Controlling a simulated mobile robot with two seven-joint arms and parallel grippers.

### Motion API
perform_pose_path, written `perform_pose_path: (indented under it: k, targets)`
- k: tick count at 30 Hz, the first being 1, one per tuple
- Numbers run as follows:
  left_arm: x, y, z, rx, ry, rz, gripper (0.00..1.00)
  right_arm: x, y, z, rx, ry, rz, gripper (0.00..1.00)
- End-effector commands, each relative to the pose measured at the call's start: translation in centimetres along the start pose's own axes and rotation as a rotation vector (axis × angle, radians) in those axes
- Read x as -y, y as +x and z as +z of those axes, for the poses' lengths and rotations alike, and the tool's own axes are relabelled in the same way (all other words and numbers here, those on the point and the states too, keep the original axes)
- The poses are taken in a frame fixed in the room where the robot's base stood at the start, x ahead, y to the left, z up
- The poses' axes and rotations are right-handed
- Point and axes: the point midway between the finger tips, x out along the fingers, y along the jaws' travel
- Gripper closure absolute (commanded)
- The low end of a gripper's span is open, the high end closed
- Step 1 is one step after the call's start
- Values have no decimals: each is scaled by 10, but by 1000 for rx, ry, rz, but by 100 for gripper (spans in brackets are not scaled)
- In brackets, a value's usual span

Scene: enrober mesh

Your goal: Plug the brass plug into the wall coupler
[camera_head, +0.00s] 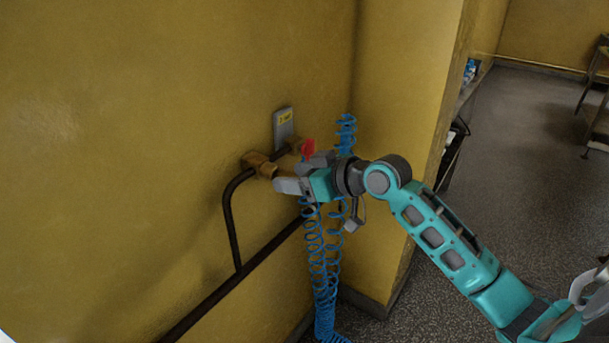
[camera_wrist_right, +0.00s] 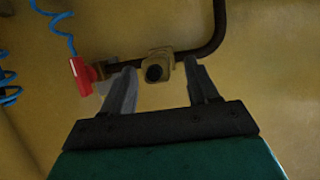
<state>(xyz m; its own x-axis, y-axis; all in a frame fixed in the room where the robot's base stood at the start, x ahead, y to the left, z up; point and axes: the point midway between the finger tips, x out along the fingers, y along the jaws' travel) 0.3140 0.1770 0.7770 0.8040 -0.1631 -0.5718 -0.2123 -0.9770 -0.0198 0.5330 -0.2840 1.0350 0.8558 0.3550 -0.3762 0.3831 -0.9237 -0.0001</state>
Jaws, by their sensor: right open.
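The brass wall coupler (camera_head: 258,163) sits on the dark pipe on the yellow wall. In the right wrist view a brass fitting (camera_wrist_right: 158,66) with a dark round end facing me shows between the fingertips. I cannot tell whether that dark end is an empty opening or a part seated in it. My right gripper (camera_head: 291,178) is at the coupler from the right in the head view. In its wrist view its fingers (camera_wrist_right: 158,82) are spread, one on each side of the fitting. I cannot make out a separate brass plug. My left gripper is not in view.
A red handle (camera_wrist_right: 81,76) is on the pipe left of the fitting in the wrist view. Blue coiled hose (camera_head: 318,265) hangs under my right gripper to the floor. A grey plate (camera_head: 284,127) is above the coupler. Speckled floor (camera_head: 530,165) is open at right.

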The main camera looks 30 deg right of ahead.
Motion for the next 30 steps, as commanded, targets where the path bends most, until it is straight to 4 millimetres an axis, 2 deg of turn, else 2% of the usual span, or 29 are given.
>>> perform_pose_path:
  k: [5,18,24,30]
  targets:
    - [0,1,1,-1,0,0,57,-1,-18,1,1,-4,2,41]
    - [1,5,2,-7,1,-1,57,0,-98,1,1,-2,1,41]
    - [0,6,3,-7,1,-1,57,0,-120,0,-1,-1,1,41]
    - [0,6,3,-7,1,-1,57,0,-128,0,-1,-2,0,41]
